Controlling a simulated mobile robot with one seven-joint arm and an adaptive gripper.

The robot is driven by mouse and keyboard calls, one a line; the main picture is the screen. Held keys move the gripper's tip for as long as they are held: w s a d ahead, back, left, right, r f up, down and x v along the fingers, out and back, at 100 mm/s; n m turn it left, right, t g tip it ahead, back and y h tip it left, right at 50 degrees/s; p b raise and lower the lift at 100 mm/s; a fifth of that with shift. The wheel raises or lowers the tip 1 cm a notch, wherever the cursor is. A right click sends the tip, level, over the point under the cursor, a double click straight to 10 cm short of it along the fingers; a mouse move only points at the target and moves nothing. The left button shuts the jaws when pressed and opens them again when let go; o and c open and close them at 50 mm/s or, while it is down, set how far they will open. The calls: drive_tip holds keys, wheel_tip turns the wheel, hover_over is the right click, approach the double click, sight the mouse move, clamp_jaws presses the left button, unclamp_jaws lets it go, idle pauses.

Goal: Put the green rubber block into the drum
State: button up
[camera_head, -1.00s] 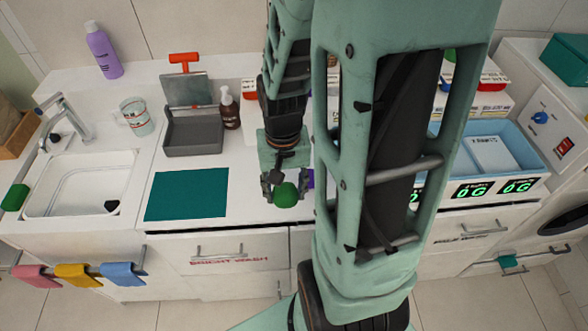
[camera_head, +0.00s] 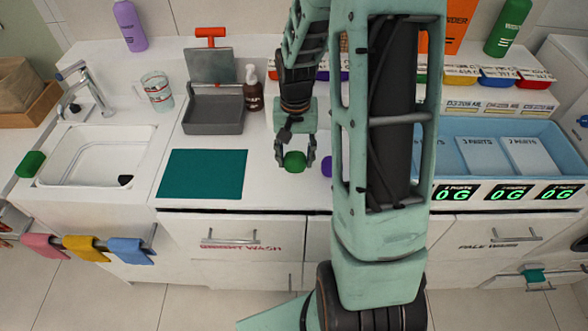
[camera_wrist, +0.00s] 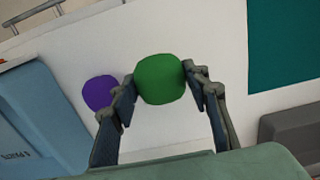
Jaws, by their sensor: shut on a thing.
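My gripper (camera_head: 295,163) is shut on a green rounded block (camera_head: 294,160), just over the white counter. In the wrist view the green block (camera_wrist: 160,79) sits between the two fingers of my gripper (camera_wrist: 162,85). Another green block (camera_head: 30,164) lies at the left end of the counter beside the sink. The drum's inside is not visible; only a dark curved edge (camera_head: 578,243), perhaps of a machine door, shows at the lower right border.
A purple round object (camera_wrist: 100,92) lies on the counter close beside my gripper. A teal mat (camera_head: 203,174) and a grey tray (camera_head: 213,115) are to the left. A blue tray (camera_head: 560,135) with white packs stands right, partly behind my arm.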

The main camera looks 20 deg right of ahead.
sight(294, 165)
drive_tip(key=shift+w+f, duration=0.3)
drive_tip(key=shift+f, duration=0.15)
drive_tip(key=shift+w+d+f+b, duration=0.1)
drive_tip(key=shift+w+f+b, duration=0.1)
drive_tip(key=shift+f+b, duration=1.3)
drive_tip(key=shift+f, duration=0.15)
drive_tip(key=shift+f, duration=0.2)
drive_tip(key=o, duration=1.2)
drive_tip(key=shift+o, duration=0.2)
drive_tip(key=shift+r, duration=0.15)
